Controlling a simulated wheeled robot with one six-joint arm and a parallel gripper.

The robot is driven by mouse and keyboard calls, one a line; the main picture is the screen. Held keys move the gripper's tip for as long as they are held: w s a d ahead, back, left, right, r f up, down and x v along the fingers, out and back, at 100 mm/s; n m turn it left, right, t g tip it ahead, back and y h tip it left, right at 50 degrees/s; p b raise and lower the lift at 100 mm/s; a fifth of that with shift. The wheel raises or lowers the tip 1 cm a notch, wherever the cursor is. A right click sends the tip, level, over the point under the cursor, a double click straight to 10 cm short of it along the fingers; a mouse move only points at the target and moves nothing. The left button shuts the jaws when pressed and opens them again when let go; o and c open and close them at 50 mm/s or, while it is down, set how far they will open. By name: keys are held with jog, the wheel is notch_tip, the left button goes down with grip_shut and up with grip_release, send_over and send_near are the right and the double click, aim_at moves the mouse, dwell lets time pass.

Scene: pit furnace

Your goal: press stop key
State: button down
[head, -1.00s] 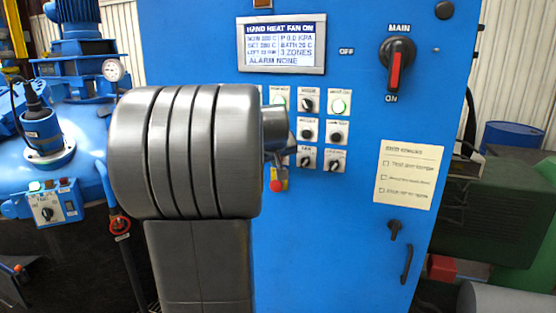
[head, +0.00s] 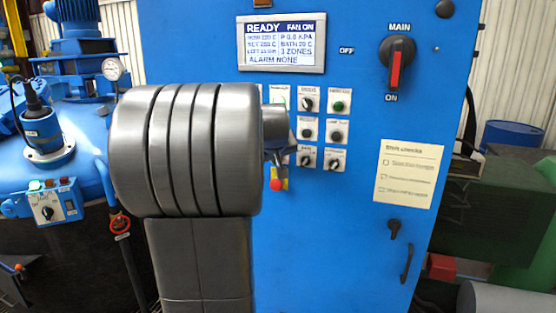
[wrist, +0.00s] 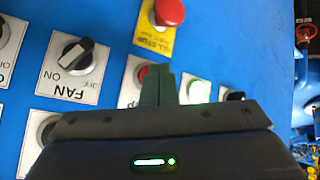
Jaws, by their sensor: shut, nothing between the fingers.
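In the wrist view my gripper (wrist: 158,88) is shut and empty, with its fingertips over the panel's small keys. A red key (wrist: 142,74) on a white plate sits right behind the fingertips and is partly hidden by them; its label cannot be read. I cannot tell whether the fingertips touch it. A pale green key (wrist: 198,90) is just right of the fingers. In the head view my arm covers the left part of the key rows, and the red key cannot be made out. The display (head: 282,44) reads READY, FAN ON, ALARM NONE.
A red all-stop mushroom button (wrist: 170,11) on a yellow plate is close to the fingers. A FAN switch (wrist: 76,54) is to their left. The blue cabinet also carries a MAIN switch (head: 396,65) and a paper checklist (head: 408,173).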

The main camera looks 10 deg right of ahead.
jog(key=shift+s+a, duration=0.3)
jog(key=shift+s, duration=0.15)
jog(key=shift+s+a+b, duration=0.6)
jog(key=shift+s+a, duration=0.1)
jog(key=shift+s, duration=0.35)
jog(key=shift+s+a+b, duration=0.55)
jog(key=shift+s+a, duration=0.15)
jog(key=shift+s, duration=0.35)
jog(key=shift+w, duration=0.1)
jog(key=shift+s+a+b, duration=0.4)
jog(key=shift+s+a, duration=0.15)
jog(key=shift+s, duration=0.3)
jog(key=shift+s+a+b, duration=0.35)
jog(key=shift+s+a, duration=0.15)
jog(key=shift+s, duration=0.35)
